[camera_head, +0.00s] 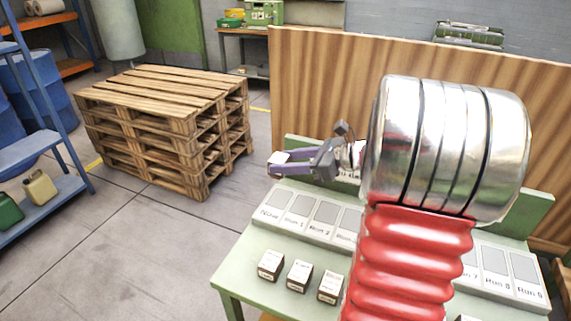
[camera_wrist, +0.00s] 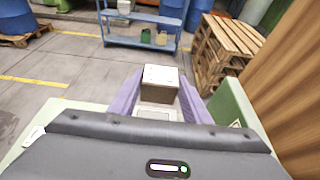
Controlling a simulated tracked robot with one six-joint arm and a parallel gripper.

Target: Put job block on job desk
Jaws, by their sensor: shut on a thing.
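My gripper (camera_head: 278,165) is at the far left end of the job desk (camera_head: 237,268), above the slot row. In the wrist view its purple fingers are shut on a job block (camera_wrist: 160,78), a small box with a white top and brown lower side. The block (camera_head: 279,157) is partly hidden by the fingers in the head view. The green desk carries a row of grey slots, with "Now" (camera_head: 275,205) leftmost, then numbered "Run" slots. The slots in view look empty. My arm hides the middle of the row.
Three more blocks stand on the desk front: a left one (camera_head: 270,265), a middle one (camera_head: 299,276) and a right one (camera_head: 330,287). A corrugated brown panel (camera_head: 320,90) stands behind the desk. Stacked pallets (camera_head: 165,125) and a blue shelf (camera_head: 35,150) stand left, with open floor between.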

